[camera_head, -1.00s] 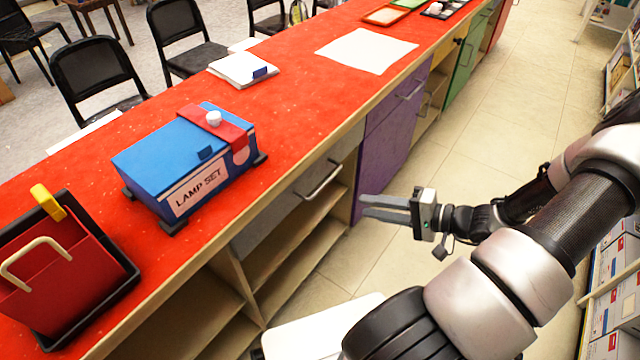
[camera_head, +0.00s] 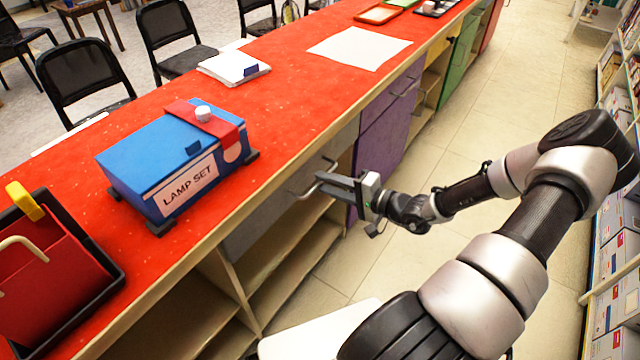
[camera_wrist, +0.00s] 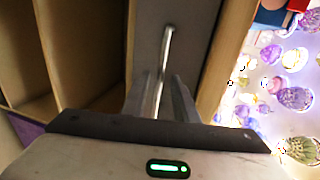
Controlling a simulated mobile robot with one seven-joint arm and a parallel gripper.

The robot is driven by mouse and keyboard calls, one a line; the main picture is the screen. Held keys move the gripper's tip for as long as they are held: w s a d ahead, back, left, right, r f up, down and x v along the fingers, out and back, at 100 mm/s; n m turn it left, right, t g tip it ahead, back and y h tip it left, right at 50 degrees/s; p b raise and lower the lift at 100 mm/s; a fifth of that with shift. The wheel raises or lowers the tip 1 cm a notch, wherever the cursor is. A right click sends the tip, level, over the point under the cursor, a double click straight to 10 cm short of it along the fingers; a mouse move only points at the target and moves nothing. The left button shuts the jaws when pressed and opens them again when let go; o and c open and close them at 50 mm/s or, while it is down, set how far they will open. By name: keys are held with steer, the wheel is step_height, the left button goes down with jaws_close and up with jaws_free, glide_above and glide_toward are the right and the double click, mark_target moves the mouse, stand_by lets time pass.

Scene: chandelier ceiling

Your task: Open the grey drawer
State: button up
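The grey drawer (camera_head: 250,226) is in the counter front, under the red top, and looks shut. Its metal bar handle (camera_head: 299,194) sticks out near the right part of its front. My gripper (camera_head: 321,183) is at the handle, with its fingers pointing at the drawer. In the wrist view the handle (camera_wrist: 166,50) runs between my two fingers (camera_wrist: 160,98), which stand apart on either side of it. The grey front (camera_wrist: 192,45) lies behind it. Whether a finger touches the handle, I cannot tell.
Open wooden shelves (camera_head: 285,255) lie below the drawer, and a purple cabinet (camera_head: 385,135) stands to its right. The tiled aisle (camera_head: 480,150) is clear.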

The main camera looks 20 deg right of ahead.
steer(key=shift+x, duration=1.35)
jaws_close()
stand_by(0.4)
